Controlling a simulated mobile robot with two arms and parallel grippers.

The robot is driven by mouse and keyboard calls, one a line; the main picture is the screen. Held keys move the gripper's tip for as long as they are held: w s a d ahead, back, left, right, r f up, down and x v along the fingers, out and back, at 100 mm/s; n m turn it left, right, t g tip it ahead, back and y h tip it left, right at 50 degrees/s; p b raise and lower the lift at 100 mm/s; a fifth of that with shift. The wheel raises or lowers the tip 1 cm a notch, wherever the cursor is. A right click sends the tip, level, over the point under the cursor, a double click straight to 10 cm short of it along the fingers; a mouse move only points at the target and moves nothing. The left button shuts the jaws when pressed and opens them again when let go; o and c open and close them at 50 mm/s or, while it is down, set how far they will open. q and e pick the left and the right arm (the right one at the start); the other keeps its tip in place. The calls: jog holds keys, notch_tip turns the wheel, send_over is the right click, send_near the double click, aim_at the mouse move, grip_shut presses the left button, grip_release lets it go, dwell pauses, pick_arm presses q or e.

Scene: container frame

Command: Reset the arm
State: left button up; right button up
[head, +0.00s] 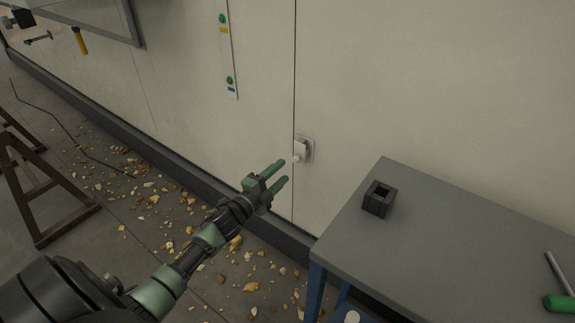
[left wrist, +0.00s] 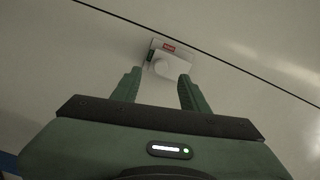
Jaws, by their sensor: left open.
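My left arm reaches from the lower left toward the wall. My left gripper (head: 284,172) is open and empty, with its green fingertips a little short of a small white wall fitting (head: 301,149). In the left wrist view the open fingers (left wrist: 160,90) point at this fitting (left wrist: 170,64), which has a red label on top and a green patch at its left side. The fitting lies beyond the fingertips, between them in the picture. My right gripper is not in view.
A grey table (head: 450,255) on blue legs stands at the right, with a black square holder (head: 378,199) and a green-handled tool (head: 559,303) on it. Loose rubble (head: 235,243) covers the floor along the wall. Wooden trestles (head: 45,190) stand at the left.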

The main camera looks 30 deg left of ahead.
pick_arm(q)
jog(key=shift+s, duration=0.75)
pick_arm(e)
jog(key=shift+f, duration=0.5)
